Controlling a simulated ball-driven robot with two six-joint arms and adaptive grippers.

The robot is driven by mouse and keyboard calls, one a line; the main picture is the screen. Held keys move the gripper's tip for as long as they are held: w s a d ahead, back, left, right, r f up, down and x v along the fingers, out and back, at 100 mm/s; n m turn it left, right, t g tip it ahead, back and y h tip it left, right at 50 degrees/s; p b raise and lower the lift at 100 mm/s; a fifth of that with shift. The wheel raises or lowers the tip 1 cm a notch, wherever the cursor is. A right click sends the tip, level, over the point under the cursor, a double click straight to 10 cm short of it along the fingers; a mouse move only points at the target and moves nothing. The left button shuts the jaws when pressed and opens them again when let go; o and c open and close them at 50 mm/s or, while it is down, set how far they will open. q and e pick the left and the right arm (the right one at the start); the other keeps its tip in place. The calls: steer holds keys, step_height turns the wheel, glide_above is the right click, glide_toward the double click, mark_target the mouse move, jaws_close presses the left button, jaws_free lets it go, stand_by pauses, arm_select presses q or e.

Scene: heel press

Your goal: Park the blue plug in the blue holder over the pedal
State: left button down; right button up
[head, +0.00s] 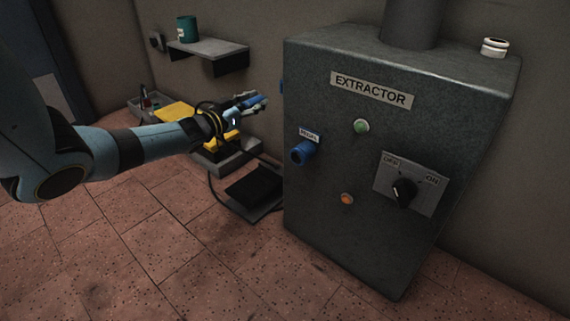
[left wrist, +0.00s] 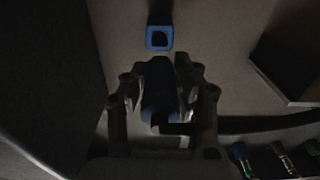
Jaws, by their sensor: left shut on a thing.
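My left gripper (head: 252,102) is shut on the blue plug (head: 257,101), left of the grey extractor cabinet (head: 330,190). In the left wrist view, the dark blue plug (left wrist: 158,88) lies between the fingers of the left gripper (left wrist: 160,85). A blue square holder (left wrist: 159,38) with a dark opening is just beyond the plug's tip, apparently apart from it. In the head view, a sliver of blue, probably this holder (head: 282,87), shows at the cabinet's left edge; the rest is hidden. A black pedal (head: 256,188) lies on the floor below. My right gripper is not in view.
A blue socket (head: 303,152) labelled PEDAL, lamps and an OFF/ON knob (head: 403,192) are on the cabinet's front. A yellow-and-grey device (head: 222,150) stands below my left gripper. A wall shelf (head: 209,50) holds a teal cup (head: 187,28). The front floor is clear.

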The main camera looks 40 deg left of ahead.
arm_select(q)
steer(key=w, duration=0.6)
steer(key=shift+d, duration=0.25)
stand_by(0.6)
steer(key=shift+w+d, duration=0.1)
steer(key=shift+w, duration=1.35)
stand_by(1.2)
steer(key=c, duration=0.9)
jaws_free()
steer(key=shift+c, duration=0.2)
